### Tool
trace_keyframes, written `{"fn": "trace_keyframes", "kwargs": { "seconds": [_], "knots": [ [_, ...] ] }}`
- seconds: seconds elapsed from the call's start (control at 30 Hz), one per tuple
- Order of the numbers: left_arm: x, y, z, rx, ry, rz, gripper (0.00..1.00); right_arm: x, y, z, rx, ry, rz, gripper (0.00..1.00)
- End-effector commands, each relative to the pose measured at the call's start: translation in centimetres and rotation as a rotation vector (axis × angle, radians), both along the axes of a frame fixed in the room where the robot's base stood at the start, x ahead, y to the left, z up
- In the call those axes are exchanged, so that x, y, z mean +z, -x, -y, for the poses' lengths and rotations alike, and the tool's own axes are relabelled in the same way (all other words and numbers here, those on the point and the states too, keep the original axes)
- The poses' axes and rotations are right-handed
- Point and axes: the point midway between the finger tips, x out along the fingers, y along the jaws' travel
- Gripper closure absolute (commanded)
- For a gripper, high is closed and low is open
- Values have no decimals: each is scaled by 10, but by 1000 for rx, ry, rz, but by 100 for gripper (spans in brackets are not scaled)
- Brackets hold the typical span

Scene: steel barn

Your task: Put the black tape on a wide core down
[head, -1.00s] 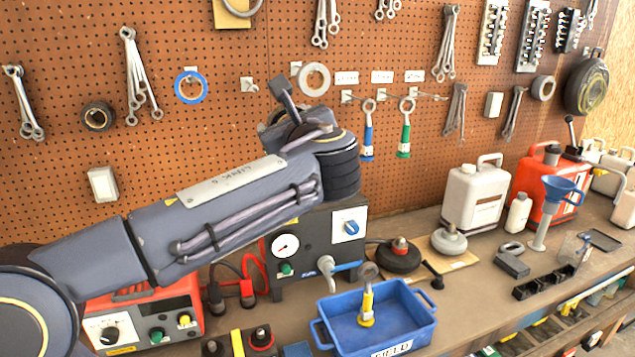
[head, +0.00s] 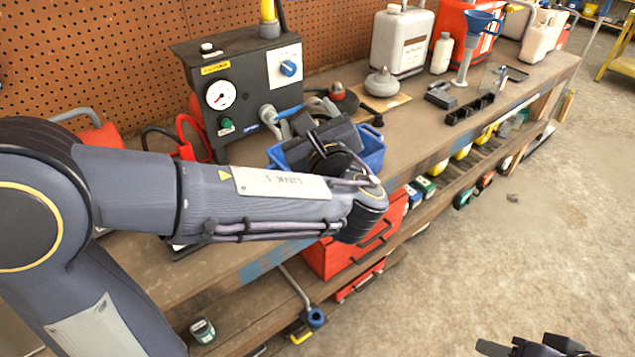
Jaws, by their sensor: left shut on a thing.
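My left gripper (head: 322,118) is over the blue bin (head: 372,150) on the workbench, with its wrist in front of it. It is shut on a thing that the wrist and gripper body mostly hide. I take it to be the black tape on a wide core, but its outline and core cannot be made out. I cannot tell whether it touches the bin. My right gripper (head: 535,347) shows only as dark parts at the bottom right edge, away from the bench; its jaws are not clear.
A black gauge box (head: 240,95) stands left of the bin. A grey weight (head: 384,82), a white jug (head: 402,40) and a black tray (head: 470,108) are to the right. The bare front strip of the workbench (head: 415,150) is free. Red drawers (head: 340,255) are below.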

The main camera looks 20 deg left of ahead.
Motion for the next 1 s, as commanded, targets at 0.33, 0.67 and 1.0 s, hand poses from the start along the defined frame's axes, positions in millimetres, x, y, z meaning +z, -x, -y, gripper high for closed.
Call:
{"fn": "trace_keyframes", "kwargs": {
  "seconds": [0.33, 0.67, 1.0],
  "knots": [
    [-38, -20, -1, -25, -7, 4, 55, -8, 0, 0, 0, 0, 1, 56],
    [-84, -87, -34, -28, -8, 0, 55, -4, 0, 0, 0, 0, 1, 56],
    [-116, -112, -46, -29, -3, 6, 55, -3, 0, 0, 0, 0, 0, 56]
  ]
}}
